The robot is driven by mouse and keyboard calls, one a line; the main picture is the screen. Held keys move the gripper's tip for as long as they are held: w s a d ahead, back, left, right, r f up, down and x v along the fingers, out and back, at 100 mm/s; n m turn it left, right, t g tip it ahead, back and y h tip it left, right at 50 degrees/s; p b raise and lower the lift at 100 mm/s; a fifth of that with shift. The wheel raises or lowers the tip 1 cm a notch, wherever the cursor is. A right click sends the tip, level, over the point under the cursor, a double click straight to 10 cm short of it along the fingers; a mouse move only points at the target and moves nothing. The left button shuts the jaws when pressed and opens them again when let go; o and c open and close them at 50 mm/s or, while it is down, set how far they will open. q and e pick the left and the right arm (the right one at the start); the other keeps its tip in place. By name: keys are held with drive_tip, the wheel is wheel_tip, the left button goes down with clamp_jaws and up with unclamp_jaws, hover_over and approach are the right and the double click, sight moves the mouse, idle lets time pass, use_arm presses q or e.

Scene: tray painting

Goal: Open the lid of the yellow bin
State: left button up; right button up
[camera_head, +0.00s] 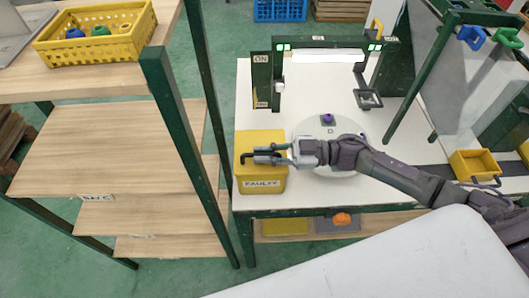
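The yellow bin (262,183), labelled FAULTY, stands at the left front corner of the white worktable. Its top looks covered by a yellow lid (258,137), which appears closed. My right gripper (259,155) reaches in from the right, with its fingers over the top of the bin. A dark bent piece (243,158) shows at the fingertips, near the bin's left edge. It may be a handle, and I cannot tell whether the fingers hold it. My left gripper is not in view.
A green frame (283,43) with a light bar stands at the table's back. A round plate (350,128) carries a small purple thing (327,118). A smaller yellow bin (474,163) is at the right. A wooden shelf (110,140) stands close on the left.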

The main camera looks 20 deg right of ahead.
drive_tip(key=shift+r, duration=0.15)
clamp_jaws()
drive_tip(key=shift+w+r+m+p, duration=0.15)
drive_tip(key=shift+r+m+p, duration=0.2)
drive_tip(key=shift+p, duration=0.3)
drive_tip(key=w+r+m+p, duration=0.1)
drive_tip(key=m+p, duration=0.1)
drive_tip(key=w+r+m+p, duration=0.1)
drive_tip(key=r+m+p, duration=0.1)
drive_tip(key=p, duration=0.1)
drive_tip(key=w+d+r+m+p, duration=0.1)
drive_tip(key=w+r+m+p, duration=0.1)
drive_tip(key=shift+d+r, duration=0.1)
drive_tip(key=shift+r, duration=0.15)
drive_tip(key=w+d+r+m, duration=0.1)
drive_tip(key=w+d+m, duration=0.2)
drive_tip(key=w+m, duration=0.6)
drive_tip(key=shift+w+b, duration=0.45)
drive_tip(key=shift+w, duration=0.05)
